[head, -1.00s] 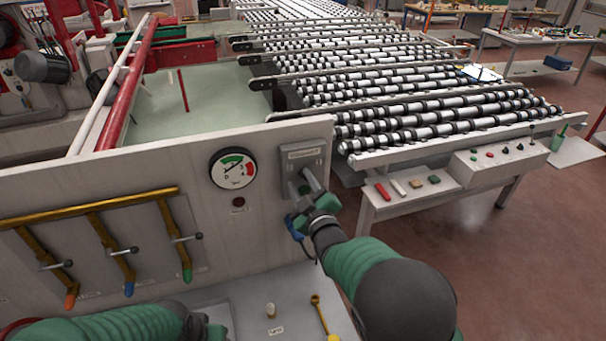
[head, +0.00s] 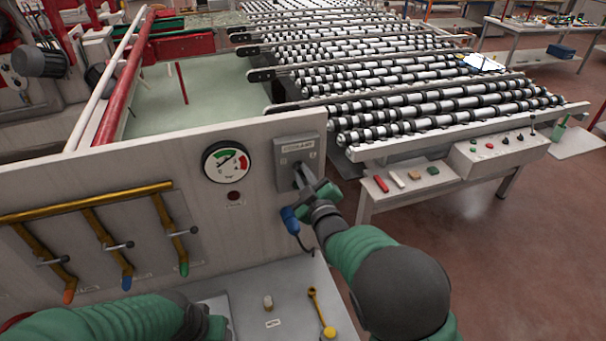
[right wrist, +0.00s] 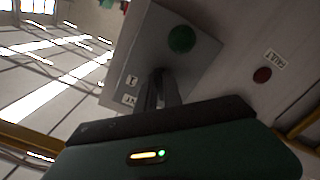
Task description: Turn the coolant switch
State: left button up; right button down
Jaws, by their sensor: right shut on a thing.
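The coolant switch is on a grey box (head: 312,165) at the right end of the pale panel. The box also shows in the right wrist view (right wrist: 203,72), with a green round lamp (right wrist: 181,39) and small labels. My right gripper (head: 299,178) is at the front of the box, its fingers shut on the switch knob. The fingers hide most of the knob, so its angle cannot be read. My left arm lies along the bottom left of the head view; its fingers are not visible.
A pressure gauge (head: 226,162) and a dark red fault lamp (right wrist: 262,75) are beside the box. Yellow pipes with valve levers (head: 120,246) are at left. A blue object (head: 289,219) hangs by a cord below the box.

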jog(key=shift+d+r, duration=0.1)
jog(key=shift+a, duration=0.3)
jog(key=shift+b, duration=0.4)
jog(key=shift+d+f+m+b, duration=0.1)
jog(key=shift+f+m+b, duration=0.1)
jog(key=shift+m+b, duration=0.45)
jog(key=m+b, duration=0.9)
jog(key=b, duration=0.2)
jog(key=shift+f+m, duration=0.1)
jog(key=shift+m, duration=0.15)
jog(key=m+b, duration=0.2)
jog(key=m, duration=0.1)
jog(key=shift+b, duration=0.4)
jog(key=shift+m+b, duration=0.7)
jog(key=shift+m, duration=0.4)
jog(key=shift+r, duration=0.2)
